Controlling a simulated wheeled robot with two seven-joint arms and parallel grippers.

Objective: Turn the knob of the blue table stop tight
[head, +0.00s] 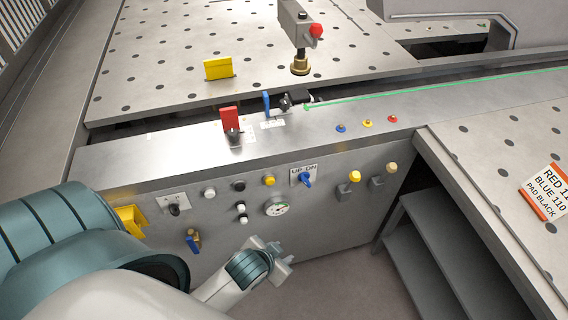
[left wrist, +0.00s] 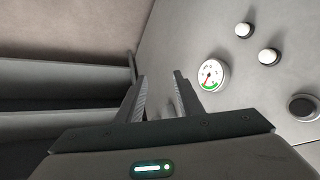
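The blue table stop (head: 266,103) is a small upright blue plate on the ledge at the table's front edge. A black knob (head: 285,103) sits just to its right. How tight the knob is cannot be told. My left gripper (head: 284,254) is low in front of the control panel, below the gauge and well apart from the blue stop. In the left wrist view its two fingers (left wrist: 160,77) are apart with nothing between them. The blue stop is not in the left wrist view. My right gripper is not in view.
A red stop (head: 230,118) with a black knob (head: 233,136) stands left of the blue one. A yellow plate (head: 218,68) stands on the perforated table. A clamp arm (head: 300,35) hangs above. The panel carries a gauge (head: 277,209), switches and levers. Open shelves (head: 430,245) lie right.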

